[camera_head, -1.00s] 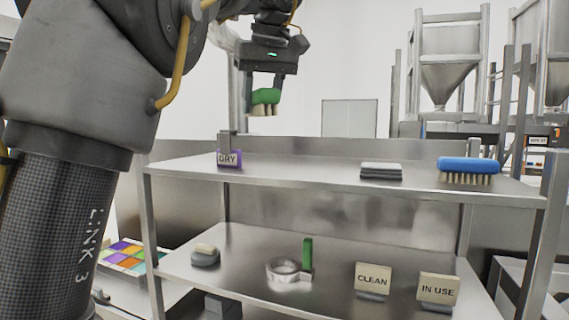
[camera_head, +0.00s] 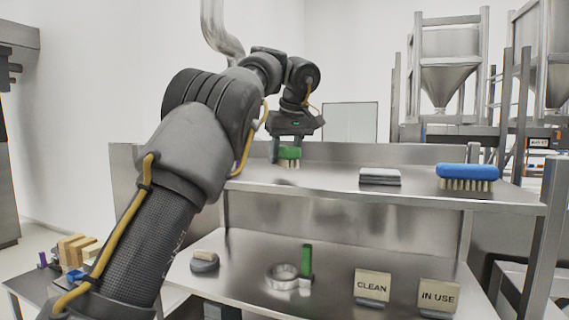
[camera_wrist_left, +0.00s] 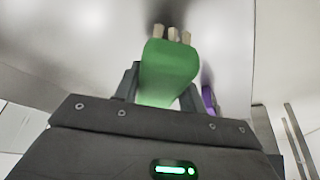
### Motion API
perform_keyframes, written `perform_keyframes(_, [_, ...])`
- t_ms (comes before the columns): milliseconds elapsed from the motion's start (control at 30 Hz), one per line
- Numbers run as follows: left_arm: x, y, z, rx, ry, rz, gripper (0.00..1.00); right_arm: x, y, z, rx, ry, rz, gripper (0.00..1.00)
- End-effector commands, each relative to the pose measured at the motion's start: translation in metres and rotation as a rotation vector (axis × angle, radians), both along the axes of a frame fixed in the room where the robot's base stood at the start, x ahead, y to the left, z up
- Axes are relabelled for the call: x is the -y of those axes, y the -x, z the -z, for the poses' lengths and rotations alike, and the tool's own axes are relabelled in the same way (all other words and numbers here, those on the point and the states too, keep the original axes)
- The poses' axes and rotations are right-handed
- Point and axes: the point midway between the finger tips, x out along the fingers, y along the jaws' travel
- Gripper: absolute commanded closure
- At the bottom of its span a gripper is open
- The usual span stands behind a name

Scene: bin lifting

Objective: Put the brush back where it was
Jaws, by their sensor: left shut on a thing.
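A green brush (camera_head: 289,152) with pale bristles is held by my left gripper (camera_head: 290,138) over the left part of the upper shelf (camera_head: 325,187). Its bristles point down, and a dark shadow lies below it on the shelf, so it looks a little above the surface. In the left wrist view the green brush (camera_wrist_left: 168,68) sits between the two fingers of my left gripper (camera_wrist_left: 160,88). A blue brush (camera_head: 467,172) rests bristles down at the right of the upper shelf. My right gripper is not in view.
A grey stack of pads (camera_head: 380,176) lies between the brushes. A purple thing (camera_wrist_left: 208,97) stands close by the held brush. The lower shelf has a ring (camera_head: 283,276), an upright green piece (camera_head: 306,261), a CLEAN sign (camera_head: 372,286) and an IN USE sign (camera_head: 438,296).

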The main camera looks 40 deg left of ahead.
Motion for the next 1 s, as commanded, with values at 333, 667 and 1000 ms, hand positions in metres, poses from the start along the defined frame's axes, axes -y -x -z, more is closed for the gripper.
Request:
perform_keyframes(333, [0.0,0.002,0.024,0.001,0.001,-0.004,0.87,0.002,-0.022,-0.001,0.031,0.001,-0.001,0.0])
perform_keyframes(667, [0.0,0.002,0.025,0.001,0.001,-0.003,0.5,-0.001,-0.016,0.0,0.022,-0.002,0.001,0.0])
perform_keyframes(1000, [0.0,0.002,0.024,0.001,0.001,-0.003,0.38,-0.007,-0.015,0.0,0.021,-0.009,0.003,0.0])
